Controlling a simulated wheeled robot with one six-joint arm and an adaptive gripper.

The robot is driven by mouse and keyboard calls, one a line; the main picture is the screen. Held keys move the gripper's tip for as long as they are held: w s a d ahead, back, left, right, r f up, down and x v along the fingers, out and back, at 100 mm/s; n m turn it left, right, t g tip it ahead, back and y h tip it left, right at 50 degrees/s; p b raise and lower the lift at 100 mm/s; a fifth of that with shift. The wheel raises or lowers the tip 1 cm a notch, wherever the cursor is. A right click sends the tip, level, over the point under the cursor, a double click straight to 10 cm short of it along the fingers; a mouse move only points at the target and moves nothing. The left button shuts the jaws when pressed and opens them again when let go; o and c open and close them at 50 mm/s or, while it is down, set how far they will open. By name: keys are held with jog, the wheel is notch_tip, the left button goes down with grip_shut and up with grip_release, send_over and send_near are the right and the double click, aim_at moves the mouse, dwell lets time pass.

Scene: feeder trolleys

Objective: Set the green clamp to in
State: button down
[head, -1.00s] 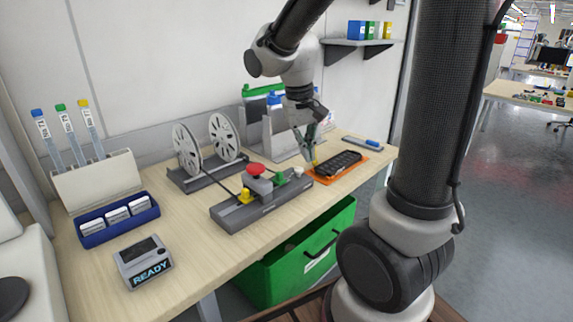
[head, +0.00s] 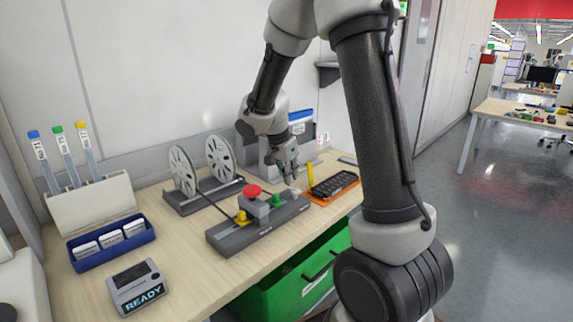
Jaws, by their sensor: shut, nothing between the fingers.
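The green clamp (head: 277,201) is a small green block on the dark grey feeder base (head: 232,239). It sits to the right of the red mushroom button (head: 253,190), and a yellow clamp (head: 241,217) sits to the button's left. A small pale knob (head: 295,190) stands at the base's right end. My gripper (head: 290,181) is shut and empty, pointing down just above or behind that knob, right of the green clamp. I cannot tell whether it touches the knob. The green clamp's exact setting is too small to read.
Two white reels (head: 221,158) stand behind the base. An orange mat (head: 347,181) with a black tray (head: 334,184) lies to the right, a yellow upright piece (head: 310,174) beside it. A READY display box (head: 137,287) and blue bin (head: 75,263) are at left. A green drawer (head: 281,297) is below.

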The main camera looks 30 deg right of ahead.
aim_at(273, 200)
jog(key=shift+x, duration=1.1)
jog(key=shift+s+a, duration=0.2)
jog(key=shift+a, duration=0.4)
jog(key=shift+s+a, duration=0.15)
jog(key=shift+a, duration=0.45)
jog(key=shift+s+a, duration=0.25)
jog(key=shift+a, duration=0.45)
jog(key=a, duration=0.1)
jog(key=s+a, duration=0.1)
jog(key=a, duration=0.3)
jog(key=shift+s, duration=0.3)
jog(key=shift+f, duration=0.1)
